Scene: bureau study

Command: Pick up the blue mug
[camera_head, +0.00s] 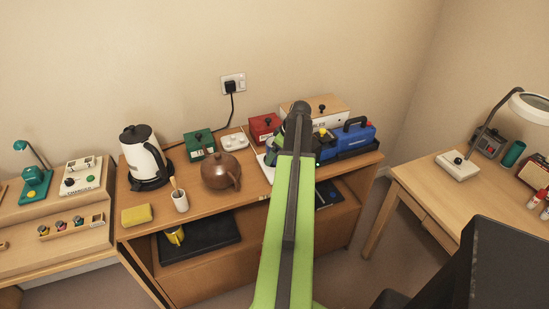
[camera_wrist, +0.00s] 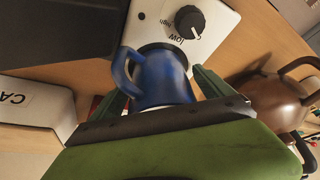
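The blue mug (camera_wrist: 162,82) stands on a white plate device (camera_wrist: 213,22) with a black knob in the wrist view. Its handle points left. My gripper (camera_wrist: 158,84) is open, with one dark green finger on each side of the mug. The left finger is close to the handle and the right finger close to the mug's wall; I cannot tell whether either touches. The rest is hidden.
A brown teapot (camera_wrist: 273,98) stands just right of the right finger. A white box (camera_wrist: 38,110) lies to the left. On the cabinet (camera_head: 148,231) are a kettle (camera_head: 150,160), green box (camera_head: 199,144), red box (camera_head: 264,126) and blue device (camera_head: 350,138).

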